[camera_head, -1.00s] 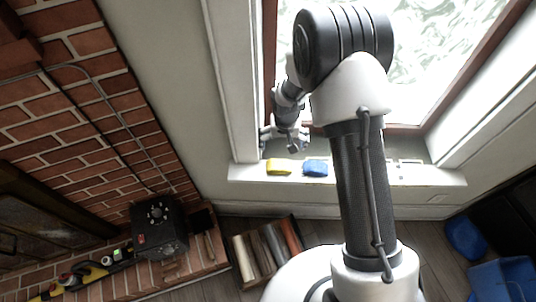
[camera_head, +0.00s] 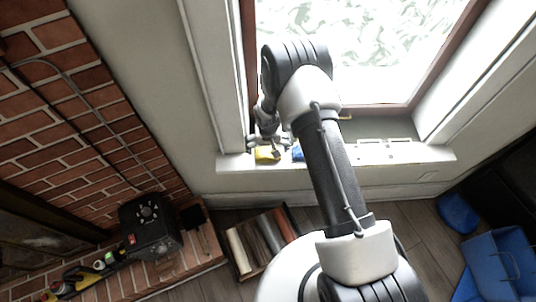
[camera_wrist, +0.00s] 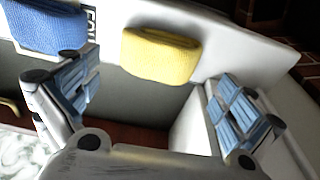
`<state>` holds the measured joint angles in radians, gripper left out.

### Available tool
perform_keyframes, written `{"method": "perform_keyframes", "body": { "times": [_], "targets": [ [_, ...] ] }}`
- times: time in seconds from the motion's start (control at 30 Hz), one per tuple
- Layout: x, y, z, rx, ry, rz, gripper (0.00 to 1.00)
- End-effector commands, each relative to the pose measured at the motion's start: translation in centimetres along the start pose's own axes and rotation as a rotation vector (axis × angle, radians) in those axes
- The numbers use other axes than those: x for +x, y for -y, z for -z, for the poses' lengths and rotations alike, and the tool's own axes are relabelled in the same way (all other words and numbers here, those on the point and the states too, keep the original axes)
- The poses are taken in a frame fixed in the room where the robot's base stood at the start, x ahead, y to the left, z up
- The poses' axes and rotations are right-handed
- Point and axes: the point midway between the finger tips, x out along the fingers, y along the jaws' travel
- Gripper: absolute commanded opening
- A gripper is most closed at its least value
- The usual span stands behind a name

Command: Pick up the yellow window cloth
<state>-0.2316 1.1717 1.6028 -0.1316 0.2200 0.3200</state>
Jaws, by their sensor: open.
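The yellow window cloth (camera_head: 267,154) lies folded on the white window sill in the head view, partly hidden by my gripper. In the wrist view the yellow cloth (camera_wrist: 161,54) sits whole on the sill, ahead of and between my fingers. My gripper (camera_wrist: 160,112) is open and empty, with its blue-padded fingers spread wide. In the head view my gripper (camera_head: 268,146) is just above the cloth. I cannot tell whether it touches the cloth, but the wrist view shows a gap.
A folded blue cloth (camera_wrist: 45,25) lies beside the yellow one, and it also shows in the head view (camera_head: 298,153). The window frame and side wall stand close. A crate of logs (camera_head: 259,240) is on the floor below.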

Motion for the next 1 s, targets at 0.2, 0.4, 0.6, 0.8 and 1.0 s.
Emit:
{"method": "perform_keyframes", "body": {
  "times": [0.2,0.4,0.6,0.8,1.0],
  "targets": [
    [3.6,-0.2,-0.4,0.0,0.003,-0.001,1.0],
    [4.2,-0.2,-0.3,0.0,0.001,-0.001,1.0],
    [4.2,-0.2,-0.3,0.0,0.001,-0.001,0.96],
    [4.2,-0.2,-0.3,0.0,0.001,-0.001,0.83],
    [4.2,-0.2,-0.3,0.0,0.002,-0.001,0.69]
  ]
}}
